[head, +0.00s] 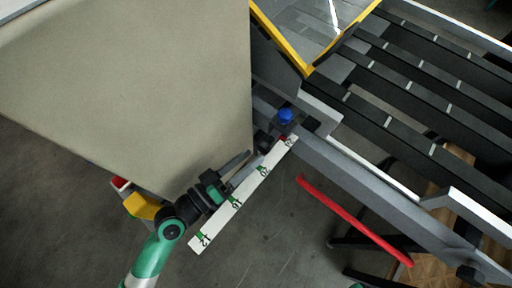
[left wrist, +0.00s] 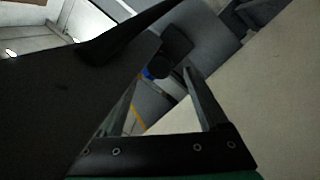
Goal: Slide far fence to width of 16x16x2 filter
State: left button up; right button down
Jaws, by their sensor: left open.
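A white scale strip (head: 217,221) with green marks and black numbers runs diagonally in the head view. At its upper end a blue knob (head: 285,115) sits on a dark clamp-like part beside the grey rail; a bit of blue also shows in the left wrist view (left wrist: 147,74). I cannot clearly tell which part is the far fence. My left gripper (head: 249,165) is open beside the strip, its fingers pointing toward the knob, a short way from it. My right gripper is not in view.
A large beige panel (head: 140,80) fills the upper left, close to the left gripper. A conveyor with dark slats (head: 410,120) and a grey side rail (head: 360,180) lies right. A red bar (head: 355,220) stands below the rail. A yellow-edged plate (head: 310,25) is at the top.

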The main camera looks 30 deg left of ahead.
aim_at(261, 150)
pick_arm(q)
jog(key=shift+x, duration=1.5)
grip_shut()
